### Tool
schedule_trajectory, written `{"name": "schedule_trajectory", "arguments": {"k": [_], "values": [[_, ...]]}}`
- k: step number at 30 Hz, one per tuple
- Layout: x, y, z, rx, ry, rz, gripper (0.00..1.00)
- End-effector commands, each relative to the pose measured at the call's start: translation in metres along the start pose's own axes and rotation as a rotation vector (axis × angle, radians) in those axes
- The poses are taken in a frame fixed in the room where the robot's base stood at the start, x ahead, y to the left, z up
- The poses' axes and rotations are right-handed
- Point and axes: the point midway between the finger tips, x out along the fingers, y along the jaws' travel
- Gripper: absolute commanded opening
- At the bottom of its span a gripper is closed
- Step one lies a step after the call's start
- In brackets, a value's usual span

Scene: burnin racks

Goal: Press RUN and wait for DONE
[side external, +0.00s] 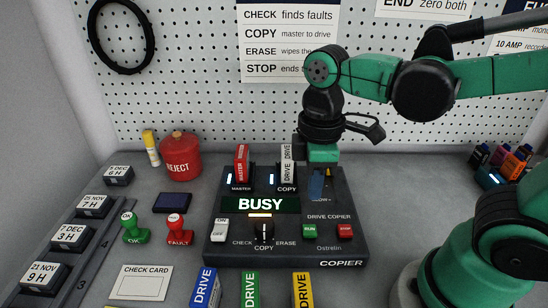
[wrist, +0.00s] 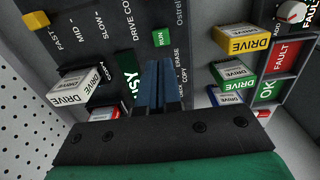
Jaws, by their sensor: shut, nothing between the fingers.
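The dark drive copier (side external: 340,250) sits mid-bench, and its display (side external: 261,204) reads BUSY. The green RUN button (side external: 310,231) is on its front right; it also shows in the wrist view (wrist: 161,39). The red STOP button (side external: 345,231) is right of RUN. A red MASTER drive (side external: 241,165) and a white drive (side external: 287,160) stand in the two slots. The mode knob (side external: 264,231) is above the COPY label. My gripper (side external: 316,190) is shut and empty over the copier's right half, behind RUN and apart from it. In the wrist view its blue fingers partly hide the display.
Blue (side external: 205,288), green (side external: 250,290) and yellow (side external: 302,290) drives stand in front of the copier. Green OK (side external: 130,230) and red FAULT (side external: 176,229) stamps are at left, near a red REJECT can (side external: 180,160).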

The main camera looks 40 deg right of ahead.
Motion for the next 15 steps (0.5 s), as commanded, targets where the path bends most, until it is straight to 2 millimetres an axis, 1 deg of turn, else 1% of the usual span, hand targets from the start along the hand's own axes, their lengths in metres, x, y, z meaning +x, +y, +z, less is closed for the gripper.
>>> {"name": "schedule_trajectory", "arguments": {"k": [3, 7, 11, 15], "values": [[-0.019, 0.000, 0.000, 0.000, 0.000, 0.000, 0.00], [-0.035, 0.000, 0.000, 0.000, 0.000, 0.000, 0.00], [-0.046, 0.000, 0.001, 0.000, 0.000, 0.000, 0.00], [-0.051, -0.001, 0.001, 0.000, 0.000, 0.000, 0.00]]}}
